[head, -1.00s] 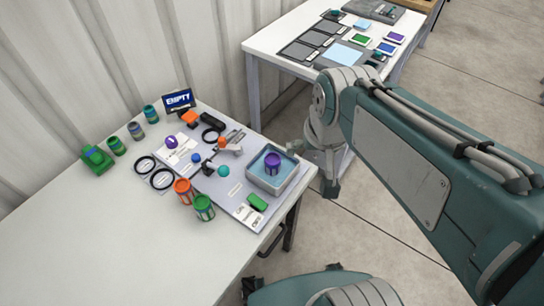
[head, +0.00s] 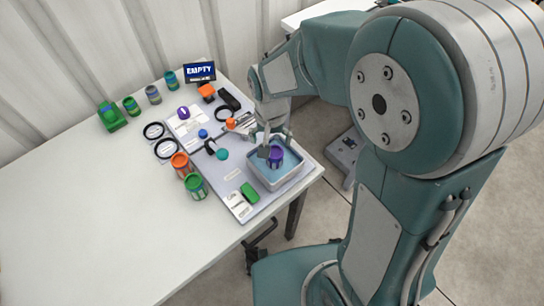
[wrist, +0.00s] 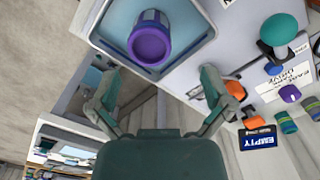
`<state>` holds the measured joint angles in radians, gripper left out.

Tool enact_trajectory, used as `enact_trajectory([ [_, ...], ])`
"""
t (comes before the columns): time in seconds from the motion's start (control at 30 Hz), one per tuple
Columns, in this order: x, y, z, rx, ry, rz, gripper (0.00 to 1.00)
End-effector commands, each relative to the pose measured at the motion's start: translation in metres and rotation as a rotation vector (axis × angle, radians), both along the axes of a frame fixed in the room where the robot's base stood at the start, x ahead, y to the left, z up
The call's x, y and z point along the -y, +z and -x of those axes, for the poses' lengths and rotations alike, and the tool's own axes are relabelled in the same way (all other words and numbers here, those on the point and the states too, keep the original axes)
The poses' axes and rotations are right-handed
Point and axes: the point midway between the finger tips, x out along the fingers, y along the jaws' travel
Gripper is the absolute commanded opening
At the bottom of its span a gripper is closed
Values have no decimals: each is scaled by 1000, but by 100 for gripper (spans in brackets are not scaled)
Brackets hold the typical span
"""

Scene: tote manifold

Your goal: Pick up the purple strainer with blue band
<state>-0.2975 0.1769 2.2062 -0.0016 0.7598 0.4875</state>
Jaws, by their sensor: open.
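The purple strainer (head: 276,157) stands in a square grey tray (head: 291,181) with blue inside, at the table's right end. In the wrist view the strainer (wrist: 149,42) shows its round purple rim and a ribbed, bluish body behind it; a distinct blue band is hard to make out. My gripper (wrist: 160,75) is open and empty, its two fingers spread to either side below the strainer's rim in that picture. In the head view my gripper (head: 267,143) is over the tray, close to the strainer and partly covering it. Contact cannot be told.
An orange strainer (head: 181,165) and a green one (head: 196,186) stand left of the tray. A green block (head: 250,193), a teal ball (head: 222,154) and a small stand with an orange ball (head: 231,124) are near. An "EMPTY" screen (head: 200,72) stands behind. The table's front left is clear.

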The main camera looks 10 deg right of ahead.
Motion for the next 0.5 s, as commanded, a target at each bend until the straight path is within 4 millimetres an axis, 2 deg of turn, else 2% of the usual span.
enact_trajectory([
  [0.17, 5, -14, 1, -1, -4, -4, 100],
  [0.4, 2, -51, 4, -3, -2, -1, 100],
  [0.5, 2, -60, 3, -1, -2, -1, 100],
])
